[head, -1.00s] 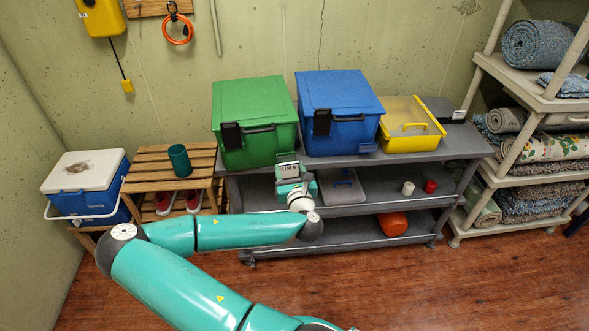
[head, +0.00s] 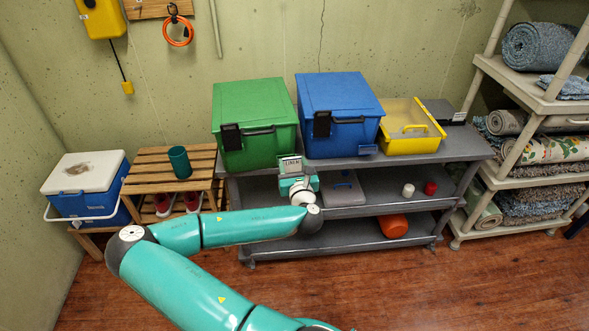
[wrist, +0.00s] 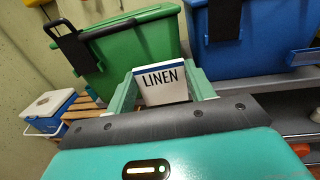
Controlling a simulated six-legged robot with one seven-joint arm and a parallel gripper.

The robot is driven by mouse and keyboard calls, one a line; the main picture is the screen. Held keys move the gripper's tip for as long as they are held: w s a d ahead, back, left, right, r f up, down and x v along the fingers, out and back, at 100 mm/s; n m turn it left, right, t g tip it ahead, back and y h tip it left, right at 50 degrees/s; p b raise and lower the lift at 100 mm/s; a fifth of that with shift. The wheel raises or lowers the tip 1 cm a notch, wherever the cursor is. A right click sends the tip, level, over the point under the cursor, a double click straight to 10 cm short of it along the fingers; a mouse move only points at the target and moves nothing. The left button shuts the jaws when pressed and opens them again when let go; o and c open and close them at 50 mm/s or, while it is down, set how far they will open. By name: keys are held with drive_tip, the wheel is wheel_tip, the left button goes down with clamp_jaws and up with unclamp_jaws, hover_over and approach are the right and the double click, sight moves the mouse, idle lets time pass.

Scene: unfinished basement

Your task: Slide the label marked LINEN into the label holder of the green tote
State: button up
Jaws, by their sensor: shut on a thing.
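The white LINEN label (wrist: 163,86) with a blue stripe is held upright between the pale green fingers of my gripper (wrist: 163,80), which is shut on it. In the head view the label (head: 291,164) and my gripper (head: 291,170) are in front of the lower right part of the green tote (head: 255,112). The tote also shows behind the label in the wrist view (wrist: 122,58). I cannot tell whether the label touches the tote. The green tote's label holder is not visible; the label and fingers cover that part of its front.
The blue tote (head: 340,105) stands close on the right, with a blue holder (head: 367,149) low on its front. A yellow bin (head: 412,143) is further right. The grey shelf unit (head: 400,158) holds these. A slatted bench (head: 160,160) with a green cup (head: 180,160) is left.

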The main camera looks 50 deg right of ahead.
drive_tip(key=shift+f+x, duration=0.25)
drive_tip(key=shift+x, duration=1.5)
drive_tip(key=shift+f+x, duration=0.25)
drive_tip(key=shift+x, duration=1.5)
drive_tip(key=shift+f+x, duration=0.25)
drive_tip(key=shift+x, duration=1.55)
drive_tip(key=shift+a+f, duration=0.1)
drive_tip(key=shift+f, duration=1.6)
drive_tip(key=o, duration=1)
drive_tip(key=shift+o, duration=0.2)
drive_tip(key=v, duration=1.4)
